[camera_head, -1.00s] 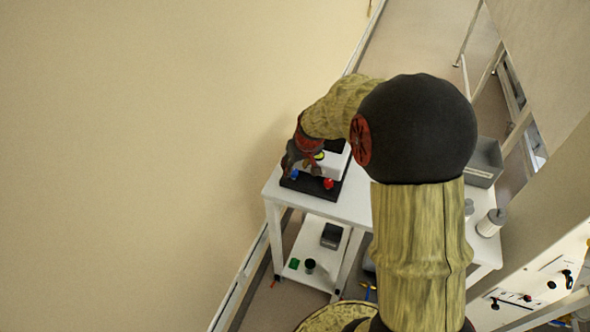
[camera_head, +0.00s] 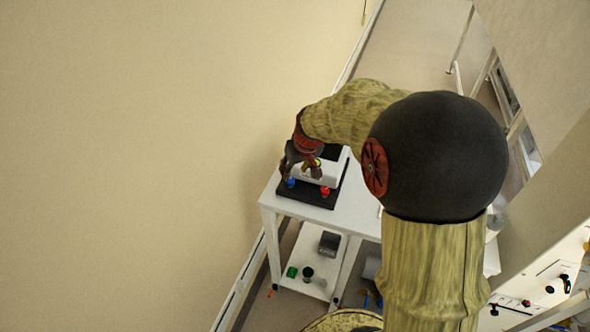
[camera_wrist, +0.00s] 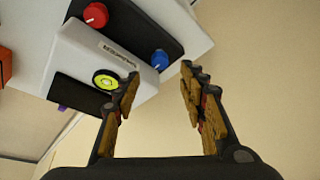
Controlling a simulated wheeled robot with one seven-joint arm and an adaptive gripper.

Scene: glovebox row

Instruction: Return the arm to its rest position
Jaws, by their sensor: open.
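My gripper (camera_wrist: 160,100) is open and empty in the wrist view, its two brown-padded fingers spread apart. In the head view my gripper (camera_head: 303,165) hangs over the left end of the white table (camera_head: 345,215). Below it is a white and black device with a red knob (camera_wrist: 96,15) and a blue knob (camera_wrist: 160,60). My arm hides much of the table.
The table's lower shelf (camera_head: 308,260) holds a grey box (camera_head: 329,243), a green item (camera_head: 291,272) and a small black item (camera_head: 307,272). A plain wall (camera_head: 130,160) stands at the left. A white panel with knobs (camera_head: 535,290) is at the right.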

